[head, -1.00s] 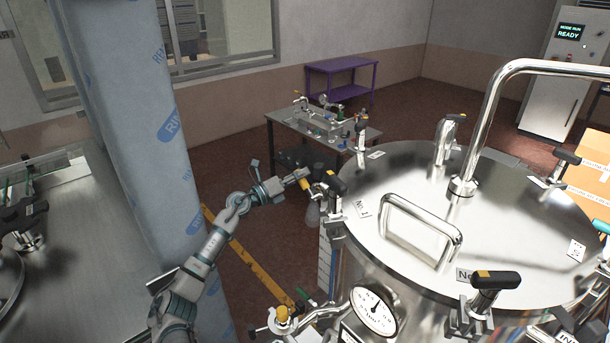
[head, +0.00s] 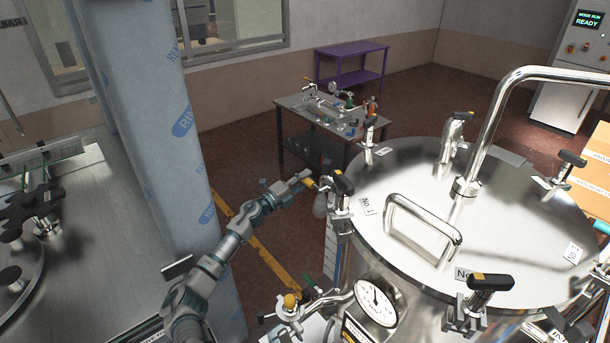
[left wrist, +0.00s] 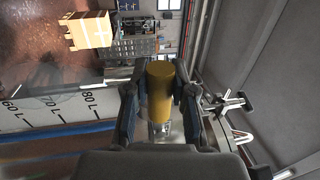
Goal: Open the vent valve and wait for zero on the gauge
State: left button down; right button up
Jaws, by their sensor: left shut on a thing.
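The steel tank's round pressure gauge (head: 376,303) faces me at its front, its needle pointing roughly upward; the figures are too small to read. A yellow-knobbed valve (head: 290,301) sits on the pipe left of the gauge. My left gripper (head: 308,181) is at the tank's left rim, beside a black-handled lid clamp (head: 340,182). It is shut on a yellow cylindrical part, which in the left wrist view (left wrist: 160,92) stands between both fingers with a clear or shiny section below it. What this part joins is hidden. My right gripper is not in view.
The tank lid (head: 400,185) carries a loop handle and several clamps. A grey column in blue-marked film (head: 150,130) stands left of my arm. A small table with fittings (head: 290,102) and a purple table (head: 350,50) stand behind. A cabinet (head: 575,85) reads READY.

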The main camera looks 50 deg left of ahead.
pick_arm(q)
jog(key=shift+d+f+n, duration=0.1)
jog(key=shift+f+n, duration=0.2)
jog(key=shift+f, duration=0.35)
jog(key=c, duration=0.9)
grip_release()
jog(key=shift+c, duration=0.2)
jog(key=shift+s+a+r, duration=0.2)
jog(key=shift+r, duration=0.05)
jog(key=v, duration=1.1)
jog(key=shift+s+f, duration=0.3)
jog(key=shift+s, duration=0.05)
jog(key=shift+f, duration=0.1)
